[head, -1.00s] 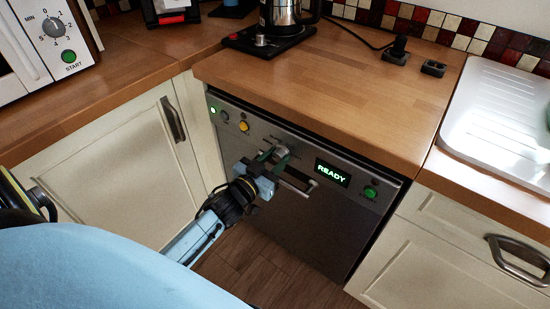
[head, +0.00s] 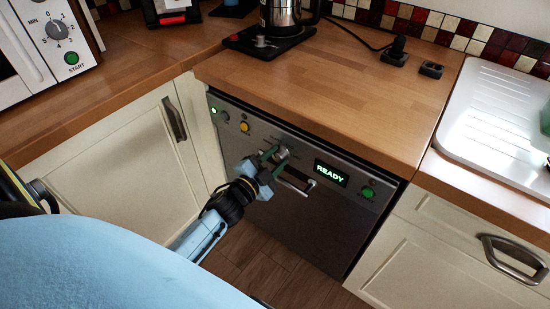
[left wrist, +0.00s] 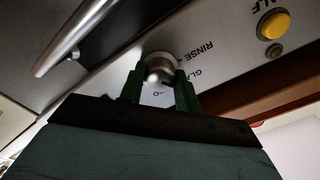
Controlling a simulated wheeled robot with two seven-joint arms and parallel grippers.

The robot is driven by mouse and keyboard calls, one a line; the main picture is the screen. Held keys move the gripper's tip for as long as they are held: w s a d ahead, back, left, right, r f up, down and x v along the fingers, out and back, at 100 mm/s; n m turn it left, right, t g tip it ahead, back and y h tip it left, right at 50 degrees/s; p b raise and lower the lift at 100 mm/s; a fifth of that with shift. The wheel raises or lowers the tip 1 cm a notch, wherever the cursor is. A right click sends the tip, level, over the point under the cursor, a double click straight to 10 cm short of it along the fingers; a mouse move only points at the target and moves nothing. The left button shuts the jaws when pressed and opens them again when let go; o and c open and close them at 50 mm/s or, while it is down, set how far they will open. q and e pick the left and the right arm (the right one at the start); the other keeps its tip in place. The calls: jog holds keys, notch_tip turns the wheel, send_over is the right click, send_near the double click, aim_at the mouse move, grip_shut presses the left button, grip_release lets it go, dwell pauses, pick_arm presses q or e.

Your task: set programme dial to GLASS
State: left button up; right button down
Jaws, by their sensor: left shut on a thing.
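The programme dial (head: 283,152) is a round silver knob on the dishwasher's steel front panel (head: 262,138). My left gripper (head: 274,157) is at the dial, with its green fingers one on each side of it. In the left wrist view the dial (left wrist: 159,68) sits between the two fingers (left wrist: 160,88), which are shut on it. The printed words RINSE and part of GLASS show beside the dial there. The dial's pointer setting cannot be made out. The display (head: 331,173) reads READY. My right gripper is not in view.
A bar handle (head: 296,183) sits just below the dial. The panel also has a yellow button (head: 244,127) at left and a green START button (head: 368,192) at right. The wooden worktop (head: 330,85) overhangs the panel.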

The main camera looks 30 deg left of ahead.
pick_arm(q)
jog(key=shift+m, duration=0.5)
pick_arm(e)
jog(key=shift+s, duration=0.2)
pick_arm(q)
jog(key=o, duration=1)
jog(key=shift+c, duration=0.2)
jog(key=shift+s, duration=0.45)
jog(key=s+a+p, duration=0.1)
jog(key=s, duration=1.1)
jog(key=shift+s+p, duration=0.2)
jog(key=shift+p, duration=0.2)
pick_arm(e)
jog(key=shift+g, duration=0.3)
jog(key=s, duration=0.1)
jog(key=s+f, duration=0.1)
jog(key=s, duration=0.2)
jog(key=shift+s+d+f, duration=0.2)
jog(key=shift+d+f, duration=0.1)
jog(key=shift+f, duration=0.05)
